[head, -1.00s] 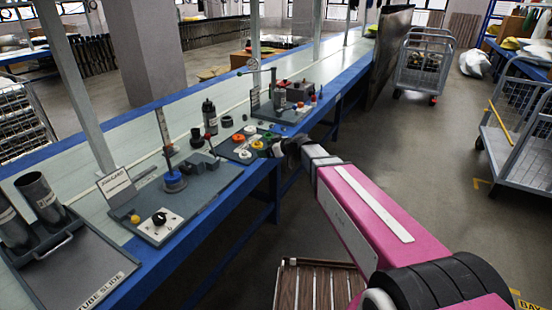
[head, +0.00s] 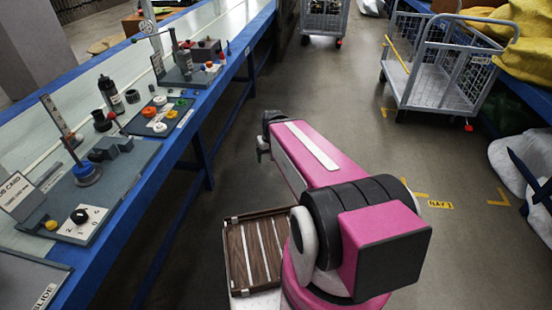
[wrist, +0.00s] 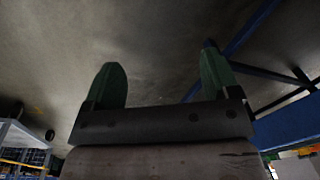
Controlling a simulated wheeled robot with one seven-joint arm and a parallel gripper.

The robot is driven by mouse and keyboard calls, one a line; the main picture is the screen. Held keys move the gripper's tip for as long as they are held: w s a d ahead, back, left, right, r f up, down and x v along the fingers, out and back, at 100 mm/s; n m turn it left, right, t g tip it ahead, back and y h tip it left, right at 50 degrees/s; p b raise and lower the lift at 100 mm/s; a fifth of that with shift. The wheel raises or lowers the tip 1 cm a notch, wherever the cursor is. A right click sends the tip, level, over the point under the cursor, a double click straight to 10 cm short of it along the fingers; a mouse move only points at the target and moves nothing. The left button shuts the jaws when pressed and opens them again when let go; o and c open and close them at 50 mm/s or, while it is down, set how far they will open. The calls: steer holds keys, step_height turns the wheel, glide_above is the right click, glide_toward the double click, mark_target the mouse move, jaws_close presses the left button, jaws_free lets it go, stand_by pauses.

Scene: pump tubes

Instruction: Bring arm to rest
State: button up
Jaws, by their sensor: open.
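My gripper (wrist: 163,88) shows in the wrist view with its two dark green fingers wide apart and nothing between them. Bare grey floor lies behind the fingers. In the head view my pink arm is folded over my base, to the right of the blue-edged bench. The gripper end (head: 262,147) hangs over the aisle, clear of the bench, and its fingers are small and dark there.
The bench (head: 196,112) on the left carries fixtures, including a board with coloured rings (head: 160,115) and a black bottle (head: 110,94). A wire cart (head: 445,75) stands at the upper right. White sacks (head: 515,155) lie at the right. The aisle floor is open.

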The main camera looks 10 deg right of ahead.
steer(key=shift+s+d+f+m+h, duration=0.1)
steer(key=shift+s+d+m+h, duration=0.3)
steer(key=shift+d, duration=0.3)
steer(key=shift+s+d+m+h, duration=0.1)
steer(key=shift+s+d+m, duration=0.1)
steer(key=shift+s+d, duration=0.35)
steer(key=shift+w+d, duration=0.1)
